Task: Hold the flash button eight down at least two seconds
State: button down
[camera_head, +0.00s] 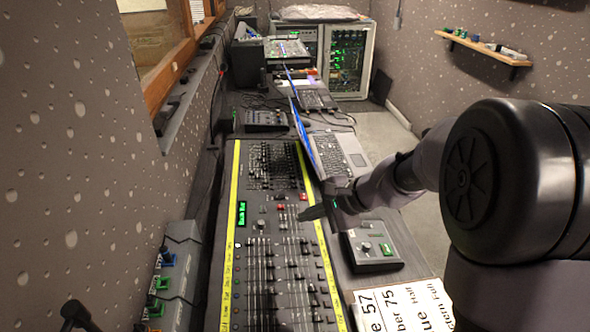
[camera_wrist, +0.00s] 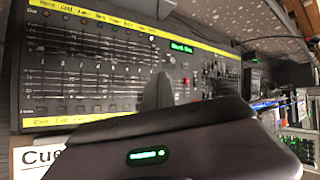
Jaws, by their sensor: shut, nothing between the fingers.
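The lighting console (camera_head: 262,210) is a long black desk with rows of faders between two yellow label strips. It also shows in the wrist view (camera_wrist: 40,62). Small buttons (camera_wrist: 97,108) sit in a row along the lower yellow strip in the wrist view; their numbers are too small to read, so I cannot tell which is flash button eight. My gripper (camera_head: 306,212) is shut and empty, its dark tip over the console near the right yellow strip. In the wrist view my gripper (camera_wrist: 160,90) hides the console just behind it. I cannot tell whether the tip touches a button.
Grey boxes (camera_head: 180,265) stand along the left wall. A rack (camera_head: 347,62) stands at the back.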

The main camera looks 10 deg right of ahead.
jog(key=w+d+f+m+t+p, duration=0.1)
jog(key=w+d+f+m+p, duration=0.1)
jog(key=w+d+f+m, duration=0.3)
jog(key=w+d+f, duration=0.1)
jog(key=w+f, duration=0.2)
jog(key=shift+w+f+t, duration=0.2)
jog(key=shift+f+t, duration=0.1)
jog(key=shift+f, duration=0.05)
jog(key=shift+a, duration=0.1)
jog(key=b, duration=0.5)
send_over(318, 245)
notch_tip(318, 245, down, 8)
jog(key=shift+f, duration=0.15)
jog(key=shift+f+b, duration=0.25)
jog(key=shift+b, duration=0.25)
jog(key=shift+f, duration=0.1)
dwell(0.7)
jog(key=shift+f+b, duration=0.3)
jog(key=shift+b, duration=0.35)
jog(key=shift+f+b, duration=0.35)
jog(key=shift+b, duration=0.05)
dwell(3.3)
